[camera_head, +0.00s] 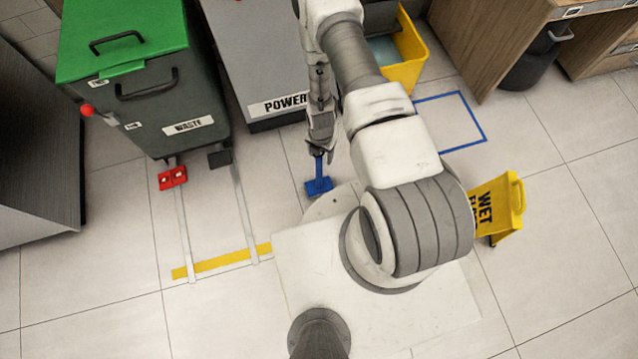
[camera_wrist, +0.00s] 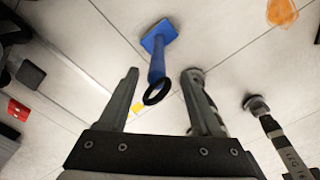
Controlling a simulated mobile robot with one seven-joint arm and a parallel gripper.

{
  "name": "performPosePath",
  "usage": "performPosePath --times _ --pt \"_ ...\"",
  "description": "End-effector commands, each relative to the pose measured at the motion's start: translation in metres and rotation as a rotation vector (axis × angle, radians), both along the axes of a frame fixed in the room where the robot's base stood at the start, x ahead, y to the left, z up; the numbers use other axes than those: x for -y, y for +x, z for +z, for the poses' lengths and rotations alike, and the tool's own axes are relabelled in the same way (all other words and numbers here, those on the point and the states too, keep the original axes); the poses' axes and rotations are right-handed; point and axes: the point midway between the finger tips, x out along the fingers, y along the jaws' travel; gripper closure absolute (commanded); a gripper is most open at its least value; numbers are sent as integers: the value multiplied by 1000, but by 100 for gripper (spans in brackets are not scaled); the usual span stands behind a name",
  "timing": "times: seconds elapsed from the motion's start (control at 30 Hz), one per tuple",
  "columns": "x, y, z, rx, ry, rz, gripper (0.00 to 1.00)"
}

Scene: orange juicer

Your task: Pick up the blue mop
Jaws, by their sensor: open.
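The blue mop (camera_head: 319,186) stands on the floor in the head view, its flat blue base down and its handle up toward my gripper (camera_head: 320,146). My gripper hides the handle's upper end there. In the wrist view, the mop (camera_wrist: 157,58) has its black ring end nearest the camera. My gripper (camera_wrist: 161,74) is open, with one finger on each side of the mop's handle end. I see no clear contact between the fingers and the handle.
A green-lidded waste bin (camera_head: 140,85) and a grey POWER box (camera_head: 258,62) stand behind, with a yellow bucket (camera_head: 408,62) further right. A yellow wet-floor sign (camera_head: 497,207) stands right of my base. Free floor lies inside a blue outline (camera_head: 483,128).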

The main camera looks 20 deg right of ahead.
Motion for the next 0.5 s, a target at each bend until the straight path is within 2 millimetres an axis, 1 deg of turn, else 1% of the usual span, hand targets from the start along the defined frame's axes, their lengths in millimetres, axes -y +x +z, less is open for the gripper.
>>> performPosePath --times 0.03,0.1,0.23,0.33,0.5 --pt "-2 -1 -12 -2 1 0 34" --pt "-4 0 -23 -1 0 -1 34" --pt "-5 0 -40 -1 0 0 34" --pt "-5 0 -46 -1 0 0 34" --pt "-5 1 -45 -1 1 0 34"
